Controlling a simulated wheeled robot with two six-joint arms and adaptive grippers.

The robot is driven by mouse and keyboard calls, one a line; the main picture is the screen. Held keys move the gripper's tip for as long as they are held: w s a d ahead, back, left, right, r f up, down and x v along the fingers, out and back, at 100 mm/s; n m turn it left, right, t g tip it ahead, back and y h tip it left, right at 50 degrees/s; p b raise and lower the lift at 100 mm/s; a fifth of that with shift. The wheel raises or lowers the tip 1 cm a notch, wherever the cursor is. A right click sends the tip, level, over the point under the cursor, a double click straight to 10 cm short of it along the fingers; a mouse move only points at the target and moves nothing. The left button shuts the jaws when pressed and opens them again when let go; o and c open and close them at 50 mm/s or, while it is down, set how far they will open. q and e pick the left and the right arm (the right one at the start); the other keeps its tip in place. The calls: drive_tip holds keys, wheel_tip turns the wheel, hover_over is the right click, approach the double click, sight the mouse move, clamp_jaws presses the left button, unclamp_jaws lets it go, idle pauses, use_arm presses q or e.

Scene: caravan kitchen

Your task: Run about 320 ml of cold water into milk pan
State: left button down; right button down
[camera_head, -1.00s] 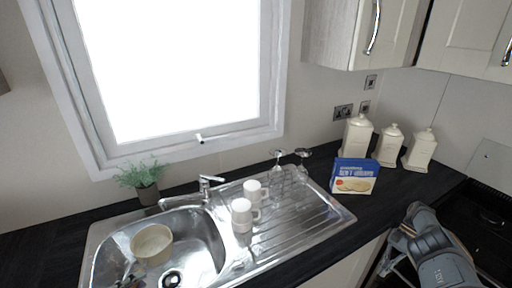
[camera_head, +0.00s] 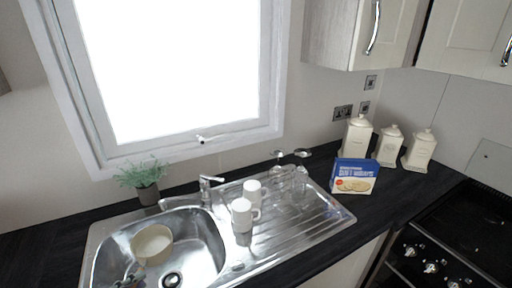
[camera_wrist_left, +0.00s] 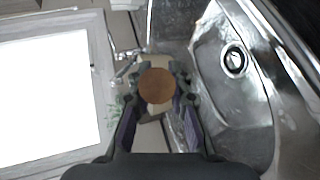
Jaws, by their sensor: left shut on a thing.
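The cream milk pan (camera_head: 153,246) is over the sink bowl (camera_head: 207,252) in the head view, below and in front of the chrome tap (camera_head: 207,189). My left gripper (camera_head: 134,275) shows partly at the lower left, at the near side of the pan. In the left wrist view my left gripper (camera_wrist_left: 158,88) is shut around the pan's handle, whose round brown end (camera_wrist_left: 157,85) faces the camera. Part of the cream pan (camera_wrist_left: 157,112) shows behind it. I see no clear water stream, and cannot tell whether water is in the pan. My right gripper is not in view.
A potted plant (camera_head: 147,193) is behind the sink. A blue box (camera_head: 354,176) and cream canisters (camera_head: 389,146) stand right, beside the hob (camera_head: 470,232).

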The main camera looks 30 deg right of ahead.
use_arm(q)
drive_tip(key=shift+r, duration=0.1)
drive_tip(key=shift+d+r, duration=0.1)
drive_tip(key=shift+r, duration=2.9)
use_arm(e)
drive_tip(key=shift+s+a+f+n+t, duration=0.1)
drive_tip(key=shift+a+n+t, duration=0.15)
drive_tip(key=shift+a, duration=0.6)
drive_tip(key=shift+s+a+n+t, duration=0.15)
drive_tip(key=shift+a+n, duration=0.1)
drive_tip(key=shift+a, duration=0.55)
